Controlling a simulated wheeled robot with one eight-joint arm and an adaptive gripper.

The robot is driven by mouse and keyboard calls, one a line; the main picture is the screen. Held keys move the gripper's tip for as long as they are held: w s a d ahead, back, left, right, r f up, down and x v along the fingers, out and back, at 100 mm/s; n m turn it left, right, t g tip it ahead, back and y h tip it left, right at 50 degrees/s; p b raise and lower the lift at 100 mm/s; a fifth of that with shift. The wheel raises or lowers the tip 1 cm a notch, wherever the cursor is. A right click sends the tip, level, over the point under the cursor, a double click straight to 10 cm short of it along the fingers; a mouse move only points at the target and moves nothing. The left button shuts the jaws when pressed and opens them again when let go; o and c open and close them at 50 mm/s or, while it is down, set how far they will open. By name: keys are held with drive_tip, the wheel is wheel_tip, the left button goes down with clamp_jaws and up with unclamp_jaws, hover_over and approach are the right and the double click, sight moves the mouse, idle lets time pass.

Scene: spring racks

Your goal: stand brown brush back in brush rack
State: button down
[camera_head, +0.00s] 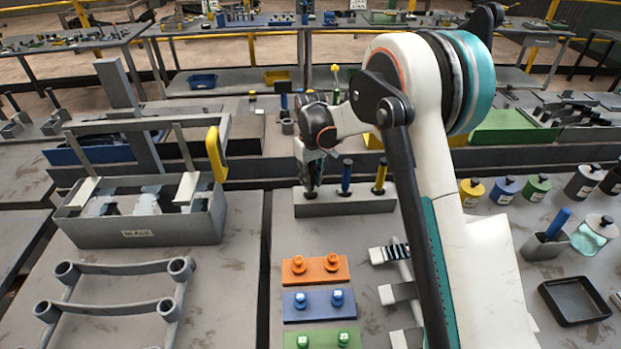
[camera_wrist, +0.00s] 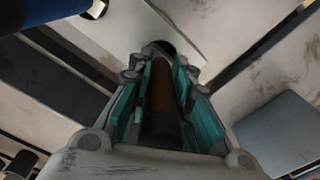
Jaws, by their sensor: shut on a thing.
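The brush rack (camera_head: 345,206) is a long grey block in the middle of the head view. A blue brush (camera_head: 346,176) and a yellow brush (camera_head: 380,177) stand upright in it. My gripper (camera_head: 312,182) is at the rack's left end, pointing down. In the wrist view its teal-padded fingers (camera_wrist: 160,98) are closed on the brown brush (camera_wrist: 160,85), whose brown shaft runs between them toward a dark round opening. I cannot tell how deep the brush sits in the rack. In the head view my gripper mostly hides the brush.
Orange (camera_head: 316,270), blue (camera_head: 318,304) and green blocks with knobs lie in front of the rack. A grey bin (camera_head: 140,232) stands left. Several jars, a cup with a blue handle (camera_head: 546,238) and a black tray (camera_head: 574,300) are at right. The blue brush is close beside my gripper.

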sight(311, 163)
drive_tip(key=shift+f+b, duration=0.3)
drive_tip(key=shift+f, duration=0.2)
drive_tip(key=c, duration=1.4)
unclamp_jaws()
drive_tip(key=shift+o, duration=0.2)
drive_tip(key=o, duration=0.5)
drive_tip(key=shift+r+p, duration=1.6)
drive_tip(key=shift+r, duration=1.9)
